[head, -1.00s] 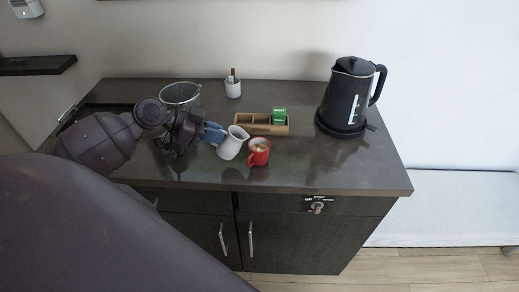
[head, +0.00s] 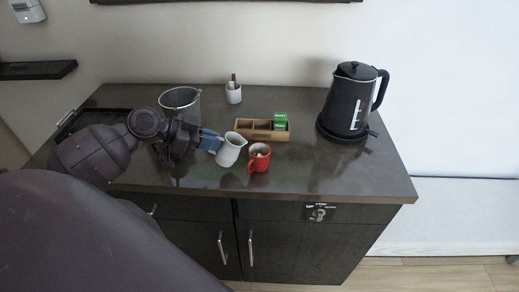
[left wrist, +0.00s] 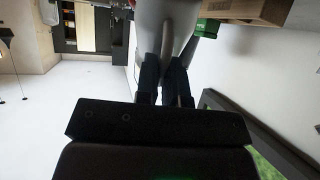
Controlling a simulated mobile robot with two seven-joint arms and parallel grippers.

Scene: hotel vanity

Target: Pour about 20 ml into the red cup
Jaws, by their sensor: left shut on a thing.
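My left gripper (head: 212,140) is shut on the white pitcher (head: 231,151), at its handle side. The pitcher leans to the right toward the red cup, and I cannot tell its height above the counter. In the left wrist view, the fingers (left wrist: 165,80) close around the handle of the pitcher (left wrist: 152,28). The red cup (head: 259,163) stands upright on the counter, just right of the pitcher, with something pale inside. No falling stream can be made out. My right gripper is not in view.
A wooden organizer (head: 252,135) with green packets (head: 280,122) stands behind the cup. A black kettle (head: 349,100) is at the right. A white holder (head: 233,95) and a wire-like bin (head: 181,99) stand behind. The counter's front right (head: 345,175) is clear.

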